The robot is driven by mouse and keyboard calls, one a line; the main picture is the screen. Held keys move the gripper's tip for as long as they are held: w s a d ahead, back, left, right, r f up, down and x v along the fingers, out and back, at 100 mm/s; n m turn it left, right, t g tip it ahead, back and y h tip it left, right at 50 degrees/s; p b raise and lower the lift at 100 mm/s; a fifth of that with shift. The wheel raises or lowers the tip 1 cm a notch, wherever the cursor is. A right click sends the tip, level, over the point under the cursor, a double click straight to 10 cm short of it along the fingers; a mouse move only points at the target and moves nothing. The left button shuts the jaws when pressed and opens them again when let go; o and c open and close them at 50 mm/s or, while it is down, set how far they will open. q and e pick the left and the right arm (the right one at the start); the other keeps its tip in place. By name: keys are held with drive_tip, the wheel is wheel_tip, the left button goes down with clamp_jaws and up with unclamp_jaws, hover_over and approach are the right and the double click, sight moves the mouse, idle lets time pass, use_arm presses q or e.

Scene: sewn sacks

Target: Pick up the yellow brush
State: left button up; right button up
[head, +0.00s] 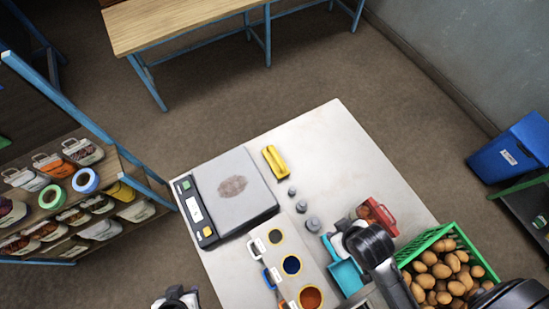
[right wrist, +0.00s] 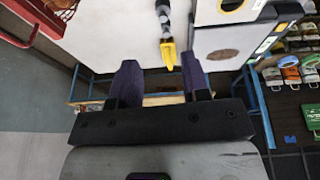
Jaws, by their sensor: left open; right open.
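The yellow brush (head: 275,162) lies on the pale table, right beside the grey scale in the head view. It also shows as a yellow piece (right wrist: 168,54) in the right wrist view, beyond and roughly between the fingertips. My right gripper (right wrist: 160,72) is open with nothing between its fingers. In the head view my dark right arm reaches over the table's right part; its fingers are hard to make out there. My left gripper (head: 176,297) is open at the bottom edge of the head view, partly cut off, far from the brush.
The scale (head: 234,187) stands left of the brush and small grey weights (head: 302,206) below it. A red basket (head: 377,214), a teal dustpan (head: 345,276) and a green crate (head: 440,240) of brown, rounded items lie right. The table's (head: 335,145) upper right is clear.

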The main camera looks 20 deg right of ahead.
drive_tip(key=shift+o, duration=0.2)
drive_tip(key=shift+o, duration=0.8)
